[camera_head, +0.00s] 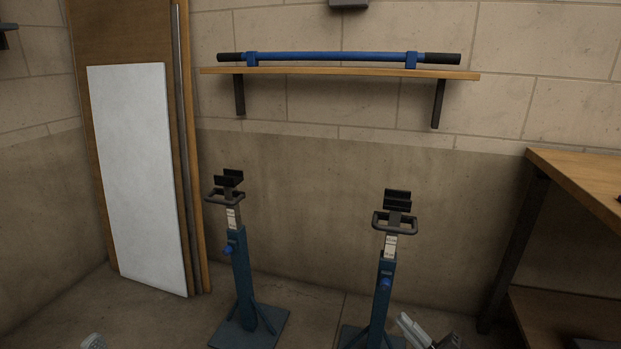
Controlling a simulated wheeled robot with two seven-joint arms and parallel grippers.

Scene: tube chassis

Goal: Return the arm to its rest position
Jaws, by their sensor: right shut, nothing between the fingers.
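My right gripper (406,322) shows at the bottom edge, right of centre, beside the lower part of the right stand. It is shut and holds nothing. Most of the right arm is out of view. A small light grey part, which looks like the tip of my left gripper (93,342), shows at the bottom left edge. Whether it is open or shut cannot be seen.
Two blue stands, left (242,275) and right (382,290), with black cradles stand on the floor, apart. A blue bar (330,57) lies on a wall shelf (300,71). A wooden bench (580,180) is at right. A white panel (140,180) leans at left.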

